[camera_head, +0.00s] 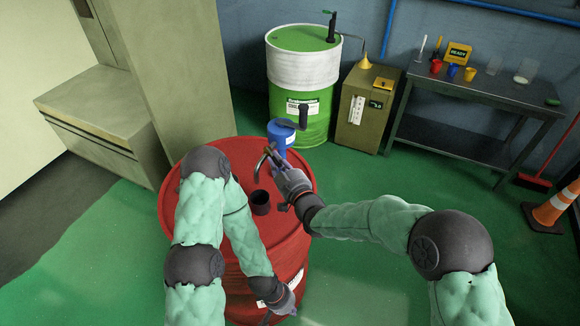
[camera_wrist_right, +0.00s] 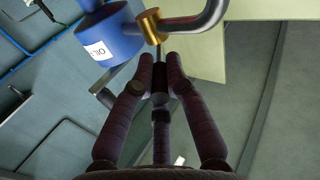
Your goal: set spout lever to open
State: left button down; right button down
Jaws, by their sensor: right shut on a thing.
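The spout is a curved grey pipe (camera_head: 260,162) above the red drum (camera_head: 187,170). In the right wrist view its pipe (camera_wrist_right: 211,18) meets a brass fitting (camera_wrist_right: 151,25). A thin spout lever (camera_wrist_right: 158,50) with a dark end runs down from this fitting. My right gripper (camera_head: 271,153) is at the spout, and in the wrist view its fingers (camera_wrist_right: 160,72) are shut on the lever's dark end. A blue container (camera_head: 281,133) with a white label is close beyond the spout. My left gripper (camera_head: 272,316) is low beside the drum's front; its fingers are too unclear to read.
A black cylinder (camera_head: 261,202) stands on the red drum's top. A green and white drum (camera_head: 303,68) stands behind, beside a tan cabinet (camera_head: 352,130). A metal bench (camera_head: 480,101) holds cups and tools. A traffic cone (camera_head: 549,211) stands right. Green floor lies open between.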

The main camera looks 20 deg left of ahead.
jog(key=m+t+h, duration=0.1)
jog(key=s+a+f+m+t+h+b, duration=0.1)
jog(key=h, duration=0.1)
jog(key=shift+s+a, duration=0.1)
jog(key=shift+s, duration=0.05)
jog(key=shift+s+a+m+t+h, duration=0.15)
jog(key=shift+a+m+t+h, duration=0.2)
jog(key=shift+m+h, duration=0.3)
jog(key=shift+s+a+m+t+h, duration=0.1)
jog(key=shift+m+t+h, duration=0.35)
jog(key=shift+h, duration=0.6)
jog(key=c, duration=1.2)
grip_release()
jog(key=shift+c, duration=0.2)
jog(key=shift+r, duration=0.1)
jog(key=shift+r, duration=0.1)
notch_tip(320, 180, up, 10)
jog(key=shift+w+r+m, duration=0.1)
jog(key=shift+m, duration=0.2)
